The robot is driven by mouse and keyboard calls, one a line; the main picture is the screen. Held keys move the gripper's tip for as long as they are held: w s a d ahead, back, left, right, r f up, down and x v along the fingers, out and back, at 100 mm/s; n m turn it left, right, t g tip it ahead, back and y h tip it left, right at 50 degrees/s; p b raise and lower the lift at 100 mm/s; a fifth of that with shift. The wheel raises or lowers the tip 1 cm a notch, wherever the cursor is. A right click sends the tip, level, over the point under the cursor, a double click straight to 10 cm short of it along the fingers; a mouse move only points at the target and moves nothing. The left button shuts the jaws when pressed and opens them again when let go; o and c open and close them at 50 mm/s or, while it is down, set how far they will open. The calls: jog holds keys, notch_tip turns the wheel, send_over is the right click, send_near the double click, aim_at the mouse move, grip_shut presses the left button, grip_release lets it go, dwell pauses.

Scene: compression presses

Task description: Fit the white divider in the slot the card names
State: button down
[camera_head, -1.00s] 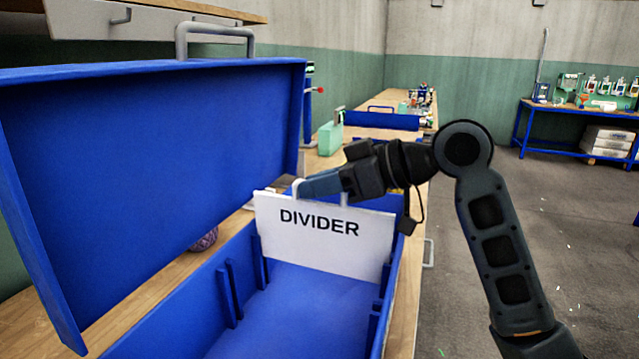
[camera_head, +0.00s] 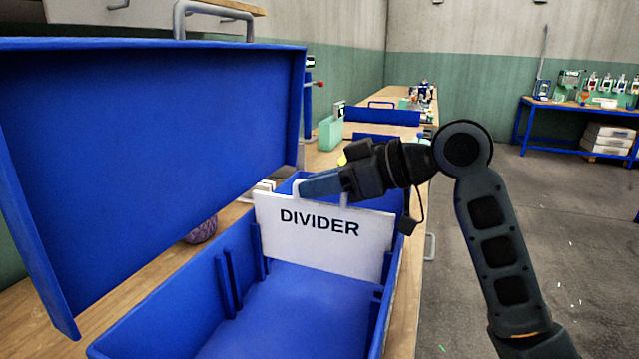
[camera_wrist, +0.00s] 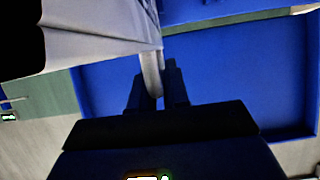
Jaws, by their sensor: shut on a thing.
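The white divider (camera_head: 322,236), a flat panel marked DIVIDER, hangs upright across the far part of the open blue box (camera_head: 290,318). Its lower part is inside the box walls. I cannot tell whether its edges sit in a slot. My gripper (camera_head: 318,188) is shut on the divider's handle, above its top edge. In the wrist view, my gripper (camera_wrist: 155,88) pinches the pale handle, with the divider (camera_wrist: 95,35) at upper left. Upright ribs (camera_head: 229,284) on the left wall form slots, and some ribs show on the right. The card is not in view.
The blue lid (camera_head: 150,160) stands raised on the left. The box rests on a wooden bench (camera_head: 45,325), with a purple ball (camera_head: 202,230) beside it under the lid. A green container (camera_head: 330,133) stands farther back. Open floor lies to the right.

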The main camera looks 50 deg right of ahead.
aim_at(365, 210)
jog(key=shift+f+b, duration=0.8)
jog(key=shift+f, duration=0.15)
jog(key=c, duration=1)
grip_release()
jog(key=shift+c, duration=0.2)
jog(key=shift+v, duration=3.95)
